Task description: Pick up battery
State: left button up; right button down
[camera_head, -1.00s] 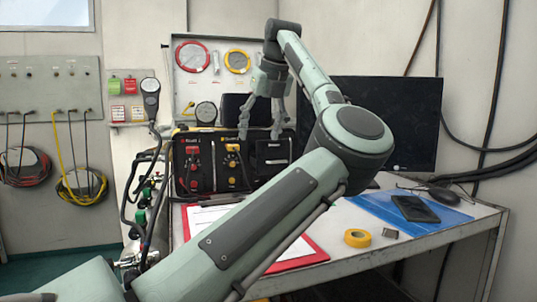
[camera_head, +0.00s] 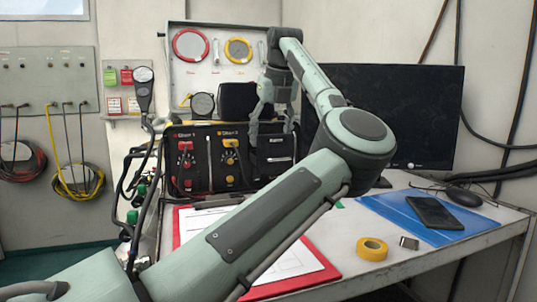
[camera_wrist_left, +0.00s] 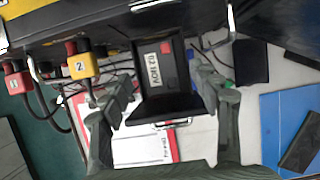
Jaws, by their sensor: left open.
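A black box with a white label (camera_wrist_left: 155,72), which looks like the battery, shows in the left wrist view between my left fingers. In the head view a black box with a pale label (camera_head: 274,158) sits at the right end of the black control panel (camera_head: 208,160); it seems to be the same one. My left gripper (camera_head: 271,136) is open, pointing down in front of that end of the panel. In the left wrist view its fingers (camera_wrist_left: 163,80) are on either side of the box; whether they touch it is unclear. My right gripper is not in view.
On the bench are a red clipboard (camera_head: 328,273), yellow tape (camera_head: 372,248), a small metallic block (camera_head: 409,243), and a phone (camera_head: 433,211) on a blue folder (camera_head: 385,206). A monitor (camera_head: 415,115) stands behind. Hoses (camera_head: 140,185) crowd the panel's left side.

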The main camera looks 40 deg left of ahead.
pick_arm(q)
jog(key=x, duration=0.2)
jog(key=shift+w+a+f, duration=0.15)
jog(key=shift+f, duration=0.15)
jog(key=shift+c, duration=0.5)
jog(key=shift+r, duration=0.1)
grip_shut()
